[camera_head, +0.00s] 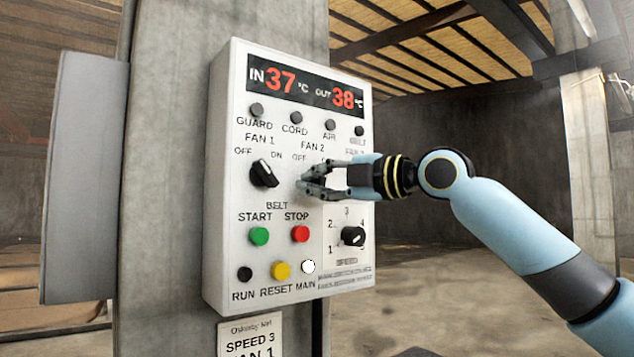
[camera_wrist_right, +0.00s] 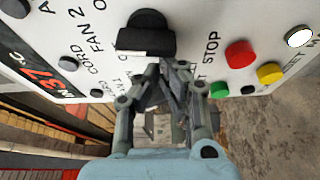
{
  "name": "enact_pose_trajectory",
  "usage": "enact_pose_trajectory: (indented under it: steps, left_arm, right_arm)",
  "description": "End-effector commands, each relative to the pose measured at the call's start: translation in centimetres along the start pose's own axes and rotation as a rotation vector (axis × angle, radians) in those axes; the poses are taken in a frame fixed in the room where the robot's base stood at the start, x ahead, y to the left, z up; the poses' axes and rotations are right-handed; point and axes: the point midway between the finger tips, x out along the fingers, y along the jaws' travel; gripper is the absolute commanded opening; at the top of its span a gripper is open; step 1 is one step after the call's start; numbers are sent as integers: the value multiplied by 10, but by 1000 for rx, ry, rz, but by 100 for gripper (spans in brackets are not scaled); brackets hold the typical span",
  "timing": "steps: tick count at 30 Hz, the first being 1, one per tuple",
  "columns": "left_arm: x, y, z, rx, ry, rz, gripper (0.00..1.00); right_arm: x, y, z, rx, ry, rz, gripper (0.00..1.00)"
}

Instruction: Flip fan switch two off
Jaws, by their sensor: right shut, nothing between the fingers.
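The fan 2 switch is a black rotary knob (camera_wrist_right: 147,38) on the white control panel (camera_head: 225,215). The wrist view shows it beside the "FAN 2" lettering. In the head view my right gripper (camera_head: 303,188) covers it, so its setting is hidden there. The right gripper is shut and empty, its fingertips in front of the panel. In the wrist view the shut fingertips (camera_wrist_right: 163,66) are at the knob's lower edge; I cannot tell whether they touch it. My left gripper is in neither view.
The fan 1 knob (camera_head: 264,173) is left of my gripper. Below are the green START button (camera_head: 259,236), red STOP button (camera_head: 300,234), yellow RESET button (camera_head: 281,270) and speed knob (camera_head: 353,236). The panel hangs on a concrete pillar (camera_head: 170,180).

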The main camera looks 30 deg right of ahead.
Motion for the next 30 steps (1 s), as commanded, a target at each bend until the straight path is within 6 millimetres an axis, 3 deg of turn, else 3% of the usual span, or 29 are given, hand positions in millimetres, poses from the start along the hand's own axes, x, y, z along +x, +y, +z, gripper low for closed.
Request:
enact_pose_trajectory:
  steps: [19, 30]
  left_arm:
    - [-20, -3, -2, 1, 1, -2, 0]
    - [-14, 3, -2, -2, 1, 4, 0]
  right_arm:
    - [-3, -12, 10, -543, -1, -191, 0]
    - [-5, -19, 8, -534, -4, -189, 0]
